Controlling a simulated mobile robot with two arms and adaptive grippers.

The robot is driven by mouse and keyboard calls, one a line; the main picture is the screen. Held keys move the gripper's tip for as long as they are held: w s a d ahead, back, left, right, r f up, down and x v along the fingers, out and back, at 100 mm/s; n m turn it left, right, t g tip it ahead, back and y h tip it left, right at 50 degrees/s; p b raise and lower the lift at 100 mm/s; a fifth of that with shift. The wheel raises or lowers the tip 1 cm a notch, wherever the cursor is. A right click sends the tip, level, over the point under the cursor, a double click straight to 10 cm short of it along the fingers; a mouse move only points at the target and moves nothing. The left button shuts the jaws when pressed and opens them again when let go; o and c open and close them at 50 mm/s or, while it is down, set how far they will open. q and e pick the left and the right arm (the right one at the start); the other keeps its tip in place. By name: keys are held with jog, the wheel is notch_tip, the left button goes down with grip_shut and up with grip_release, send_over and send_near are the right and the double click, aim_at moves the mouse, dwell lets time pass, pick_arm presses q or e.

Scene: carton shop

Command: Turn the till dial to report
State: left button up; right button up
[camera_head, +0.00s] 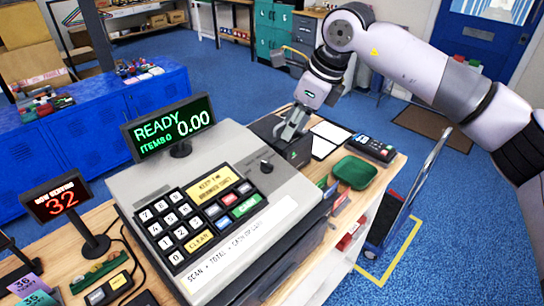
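The till (225,205) is a grey register on the wooden counter, with a keypad (180,225) and a green-lettered display (168,125) reading READY, ITEMS 0, 0.00. A small black dial (267,167) sits on its top face, right of the keypad; its pointer setting is too small to read. My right gripper (292,132) points down behind and right of the dial, apart from it, by a dark box (297,152) at the till's back right. Its fingers are small and overlapping, so their opening is unclear. My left gripper is not in view.
A green tray (355,172) and a card terminal (371,148) lie on the counter to the right. A red-lettered sign (58,198) showing 32 stands at left. A hand truck (400,205) stands on the blue floor beyond the counter's right end.

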aim_at(270, 164)
jog(key=p+x, duration=0.4)
jog(key=x, duration=0.9)
jog(key=shift+s+p, duration=0.1)
jog(key=shift+p, duration=0.2)
jog(key=shift+a+f, duration=0.15)
jog(key=shift+f, duration=0.35)
grip_shut()
